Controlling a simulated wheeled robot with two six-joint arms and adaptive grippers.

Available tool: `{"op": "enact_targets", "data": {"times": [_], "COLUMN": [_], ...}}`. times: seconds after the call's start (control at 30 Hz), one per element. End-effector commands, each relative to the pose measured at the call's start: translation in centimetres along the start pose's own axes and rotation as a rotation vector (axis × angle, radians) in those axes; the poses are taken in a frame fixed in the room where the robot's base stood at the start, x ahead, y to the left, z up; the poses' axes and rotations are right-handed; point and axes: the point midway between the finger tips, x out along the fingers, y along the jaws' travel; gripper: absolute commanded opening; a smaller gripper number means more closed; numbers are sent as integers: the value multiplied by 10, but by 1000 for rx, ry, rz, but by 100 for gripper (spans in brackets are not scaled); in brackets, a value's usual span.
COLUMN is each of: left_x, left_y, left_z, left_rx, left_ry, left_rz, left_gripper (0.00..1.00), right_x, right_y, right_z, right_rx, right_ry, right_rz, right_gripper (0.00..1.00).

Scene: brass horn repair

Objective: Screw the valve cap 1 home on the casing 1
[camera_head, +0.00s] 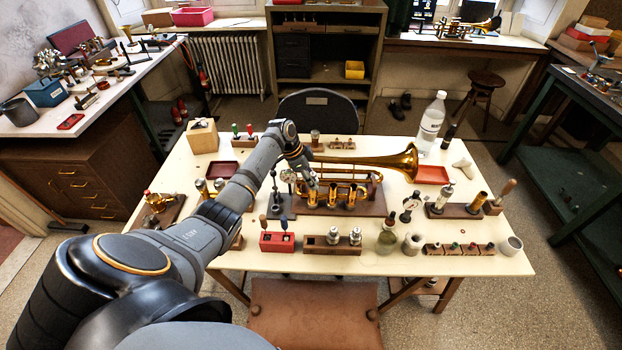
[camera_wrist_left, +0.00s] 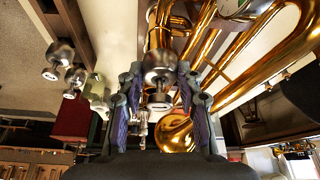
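The horn (camera_head: 385,163) lies across the table with its bell to the right, on a dark wooden stand. Several upright brass casings show at its middle. My left gripper (camera_head: 310,184) is over the leftmost one, which I take to be casing 1; the arm and fingers partly hide it. In the left wrist view the fingers (camera_wrist_left: 161,78) close around a silver valve cap (camera_wrist_left: 159,62), its button towards the camera. The cap lines up with the brass casing (camera_wrist_left: 160,36) just beyond it. Whether the threads are engaged cannot be seen. My right gripper is not in view.
Two similar silver caps stand in a wooden block (camera_head: 320,244) at the front. A red block (camera_head: 277,242) with tools stands left of it.

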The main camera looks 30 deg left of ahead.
Motion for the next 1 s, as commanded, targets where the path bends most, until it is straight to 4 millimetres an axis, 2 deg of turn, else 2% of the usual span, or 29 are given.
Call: {"op": "enact_targets", "data": {"times": [0.03, 0.13, 0.17, 0.4, 1.0], "left_x": [0, 0, 0, 0, 3], "left_y": [0, 1, 1, 1, -1], "left_z": [0, 0, 0, 0, 1], "left_rx": [0, 0, 0, 0, 181], "left_ry": [0, 0, 0, 0, 0], "left_rz": [2, 2, 2, 2, 77], "left_gripper": [17, 5, 30, 0, 0], "right_x": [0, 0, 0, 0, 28], "right_y": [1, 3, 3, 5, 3], "right_z": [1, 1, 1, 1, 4], "right_rx": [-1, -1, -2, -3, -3], "right_ry": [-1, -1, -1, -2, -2], "right_rz": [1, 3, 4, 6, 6], "right_gripper": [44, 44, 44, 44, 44]}}
